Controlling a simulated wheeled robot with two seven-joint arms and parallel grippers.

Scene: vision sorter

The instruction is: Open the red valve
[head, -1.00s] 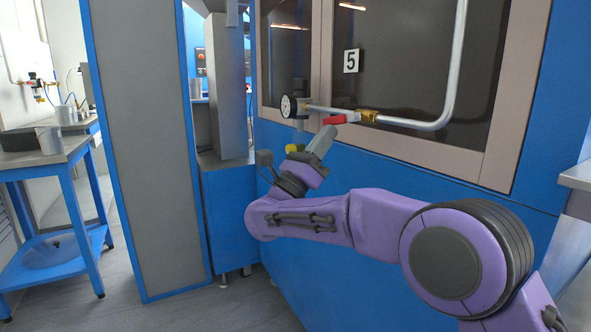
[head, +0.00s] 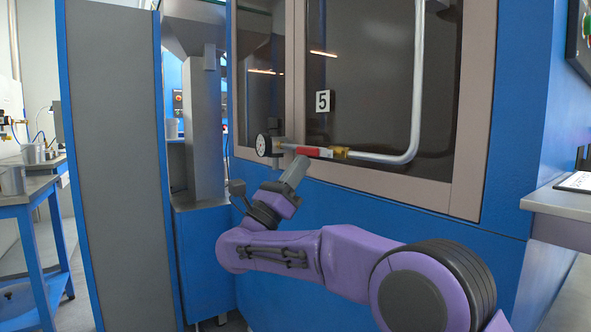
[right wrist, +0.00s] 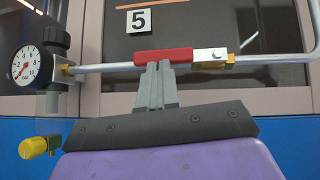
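The red valve handle (head: 308,151) is on the metal pipe in front of the cabinet window. In the right wrist view the red handle (right wrist: 165,56) lies along the pipe, in line with it, with its brass valve body (right wrist: 212,62) at its right end. My right gripper (head: 300,162) is just below the handle. In the right wrist view its fingers (right wrist: 157,68) are close together, with their tips at the handle's lower edge, seemingly touching it. They do not appear to hold anything. My left gripper is out of view.
A round pressure gauge (right wrist: 27,65) sits left of the handle, with a yellow knob (right wrist: 36,147) below it. A plate numbered 5 (head: 322,101) is on the window. A grey panel (head: 115,160) stands at left, and a metal counter (head: 565,205) at right.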

